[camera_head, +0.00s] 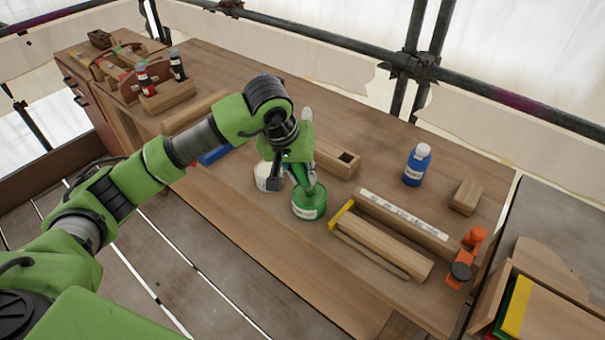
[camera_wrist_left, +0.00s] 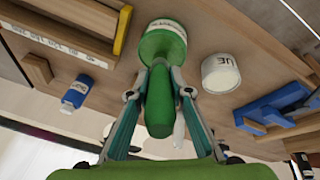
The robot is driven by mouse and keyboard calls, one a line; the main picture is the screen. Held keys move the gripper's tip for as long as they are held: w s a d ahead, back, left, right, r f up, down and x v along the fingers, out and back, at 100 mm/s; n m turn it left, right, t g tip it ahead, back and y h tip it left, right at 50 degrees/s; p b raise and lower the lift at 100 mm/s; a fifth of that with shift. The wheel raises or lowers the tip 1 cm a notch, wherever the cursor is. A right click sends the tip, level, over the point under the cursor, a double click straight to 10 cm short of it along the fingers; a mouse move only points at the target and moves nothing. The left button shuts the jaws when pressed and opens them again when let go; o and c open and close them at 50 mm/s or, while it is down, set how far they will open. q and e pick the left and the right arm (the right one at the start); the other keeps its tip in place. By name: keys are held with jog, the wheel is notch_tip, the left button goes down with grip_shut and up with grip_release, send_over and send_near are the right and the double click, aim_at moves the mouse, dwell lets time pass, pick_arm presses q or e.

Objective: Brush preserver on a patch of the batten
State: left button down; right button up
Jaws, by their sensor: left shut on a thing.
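My left gripper (camera_head: 291,175) is shut on a green handle (camera_wrist_left: 159,105), which looks like the brush. It is just above the green pot (camera_head: 309,205), and the handle's lower end meets or overlaps the pot's top. I cannot tell whether bristles are inside. In the left wrist view the pot (camera_wrist_left: 163,44) shows beyond the fingertips (camera_wrist_left: 160,78). The batten (camera_head: 390,245) lies on the bench to the right of the pot, with a yellow stop (camera_head: 341,215) at its left end and an orange clamp (camera_head: 461,270) at its right end. My right gripper is out of view.
A white labelled tin (camera_wrist_left: 221,73) stands close beside the green pot. A strip with a marked label (camera_head: 404,213) lies behind the batten. A blue bottle (camera_head: 416,167) and a wooden block (camera_head: 466,197) stand further back. The bench front is clear.

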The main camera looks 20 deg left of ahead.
pick_arm(q)
jog(key=shift+s+f+b, duration=0.15)
jog(key=shift+f+b, duration=0.1)
jog(key=shift+b, duration=0.1)
dwell(1.2)
notch_tip(320, 180, up, 2)
jog(key=shift+r+p, duration=0.1)
jog(key=shift+p, duration=0.4)
jog(key=shift+r+p, duration=1)
jog(key=shift+r, duration=1.55)
